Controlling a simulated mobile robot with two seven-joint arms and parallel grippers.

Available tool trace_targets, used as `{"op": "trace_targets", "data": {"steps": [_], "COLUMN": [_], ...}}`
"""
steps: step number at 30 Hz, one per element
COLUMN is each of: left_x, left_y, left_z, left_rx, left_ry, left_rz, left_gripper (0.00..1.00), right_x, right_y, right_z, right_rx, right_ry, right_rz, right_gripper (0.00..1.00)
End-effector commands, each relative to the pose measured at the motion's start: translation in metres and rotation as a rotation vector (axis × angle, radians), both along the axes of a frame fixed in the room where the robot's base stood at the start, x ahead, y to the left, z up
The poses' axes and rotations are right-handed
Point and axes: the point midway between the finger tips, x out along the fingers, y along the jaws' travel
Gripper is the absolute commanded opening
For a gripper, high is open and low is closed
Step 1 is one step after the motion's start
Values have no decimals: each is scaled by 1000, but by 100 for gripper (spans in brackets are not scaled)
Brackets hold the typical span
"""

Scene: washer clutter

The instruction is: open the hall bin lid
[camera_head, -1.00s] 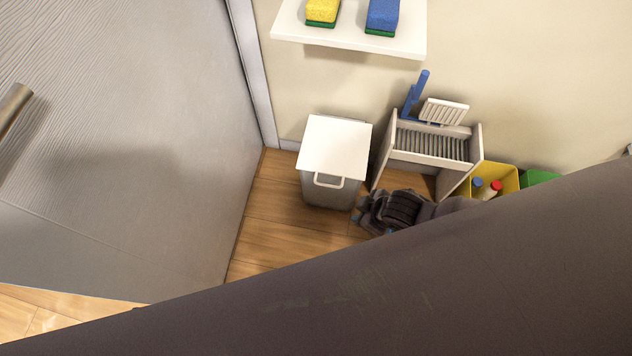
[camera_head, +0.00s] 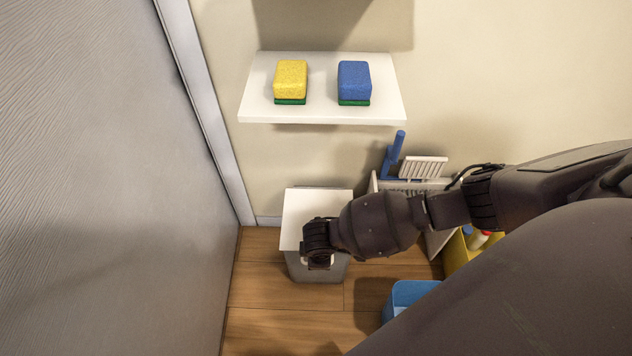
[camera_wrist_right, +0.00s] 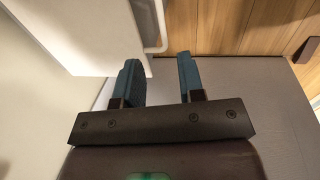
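The hall bin (camera_head: 318,270) is a grey box with a flat white lid (camera_head: 312,208), standing on the floor by the wall. The lid looks shut. My right gripper (camera_head: 318,258) is at the lid's front edge in the head view and covers most of the pale handle there. In the right wrist view the two blue-grey fingers of my right gripper (camera_wrist_right: 158,65) are apart with nothing between them. The white handle (camera_wrist_right: 162,28) shows just beyond the fingertips, with the white lid (camera_wrist_right: 85,35) beside it. My left gripper is not in view.
A white shelf (camera_head: 320,114) above the bin holds a yellow sponge (camera_head: 290,79) and a blue sponge (camera_head: 354,80). A rack (camera_head: 436,243) stands right of the bin, with a yellow container (camera_head: 457,252) and a blue container (camera_head: 407,294) nearby. A grey door (camera_head: 110,180) fills the left.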

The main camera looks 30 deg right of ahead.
Motion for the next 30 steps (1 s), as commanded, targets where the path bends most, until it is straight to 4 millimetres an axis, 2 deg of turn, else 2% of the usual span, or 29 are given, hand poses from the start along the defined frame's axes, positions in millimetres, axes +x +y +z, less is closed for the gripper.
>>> {"op": "trace_targets", "data": {"steps": [1,3,12,18,29,30], "left_x": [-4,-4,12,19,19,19], "left_y": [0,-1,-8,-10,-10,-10], "left_z": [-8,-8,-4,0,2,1], "left_rx": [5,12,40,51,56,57], "left_ry": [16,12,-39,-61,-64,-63], "left_rz": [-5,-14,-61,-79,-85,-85], "left_gripper": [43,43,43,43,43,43], "right_x": [-4,-3,5,9,13,13], "right_y": [-1,-2,-6,-8,-8,-8], "right_z": [-17,-30,-75,-87,-87,-87], "right_rx": [-1,0,1,1,1,1], "right_ry": [14,15,11,6,0,0], "right_rz": [1,1,1,1,0,0], "right_gripper": [36,36,36,36,36,30]}}
